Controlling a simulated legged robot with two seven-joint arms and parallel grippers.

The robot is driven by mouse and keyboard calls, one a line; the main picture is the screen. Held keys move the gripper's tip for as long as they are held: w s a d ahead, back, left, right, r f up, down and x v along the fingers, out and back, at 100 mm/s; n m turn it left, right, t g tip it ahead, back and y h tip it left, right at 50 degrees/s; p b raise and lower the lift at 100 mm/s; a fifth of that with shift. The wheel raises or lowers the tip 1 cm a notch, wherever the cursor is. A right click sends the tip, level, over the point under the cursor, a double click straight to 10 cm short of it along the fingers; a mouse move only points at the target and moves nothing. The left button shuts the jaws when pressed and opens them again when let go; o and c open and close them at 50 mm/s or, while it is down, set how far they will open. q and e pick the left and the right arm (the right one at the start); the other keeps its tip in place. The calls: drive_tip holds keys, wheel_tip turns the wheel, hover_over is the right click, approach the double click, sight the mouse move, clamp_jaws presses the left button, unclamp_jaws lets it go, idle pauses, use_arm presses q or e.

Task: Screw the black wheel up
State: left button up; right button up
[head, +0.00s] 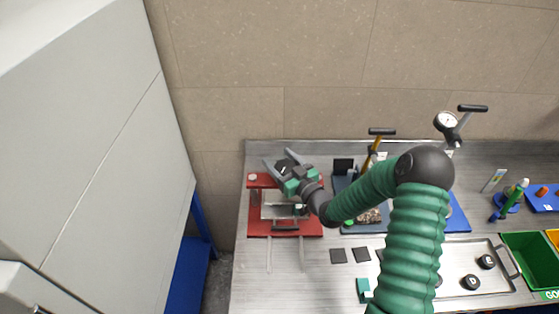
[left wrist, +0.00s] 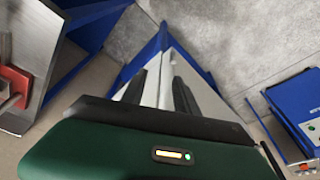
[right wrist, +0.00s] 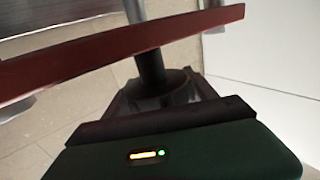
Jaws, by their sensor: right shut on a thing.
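The red press (head: 262,226) stands at the left end of the steel table, with a red top plate and a red base. My right gripper (head: 279,160) is above the press's top plate. In the right wrist view the black wheel (right wrist: 170,80) sits on a dark stem beside the red plate (right wrist: 110,52), between the fingers of my right gripper (right wrist: 165,95), which are shut on it. The wheel is mostly hidden in the head view. My left gripper (left wrist: 160,80) shows only in the left wrist view, with its fingers apart and nothing between them.
Dark square pieces (head: 338,256) lie right of the press. A blue board with tools stands behind my right arm. A metal tray (head: 455,290) and a green bin (head: 528,258) are further right. A tall pale cabinet (head: 80,130) stands left of the table.

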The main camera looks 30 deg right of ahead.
drive_tip(key=shift+a+f, duration=0.15)
drive_tip(key=shift+f, duration=0.05)
drive_tip(key=shift+s+f+n+y+b, duration=0.15)
drive_tip(key=shift+n+y+b, duration=0.5)
drive_tip(key=shift+y, duration=0.45)
drive_tip(key=shift+n+g+y, duration=0.3)
drive_tip(key=shift+n+y, duration=0.15)
drive_tip(key=shift+y, duration=0.15)
drive_tip(key=n+y, duration=0.1)
drive_tip(key=a+n+g+y, duration=0.1)
drive_tip(key=y, duration=0.1)
drive_tip(key=shift+b, duration=0.4)
drive_tip(key=n+y, duration=0.1)
drive_tip(key=n+g+y, duration=0.1)
drive_tip(key=y, duration=0.1)
drive_tip(key=shift+s+g+b, duration=0.25)
drive_tip(key=shift+g+b, duration=0.05)
drive_tip(key=shift+c, duration=0.2)
drive_tip(key=shift+o, duration=0.2)
drive_tip(key=shift+a+r+n+g+y, duration=0.2)
drive_tip(key=shift+a+n+g+y, duration=0.05)
drive_tip(key=shift+n+g+y, duration=0.5)
drive_tip(key=shift+r, duration=0.1)
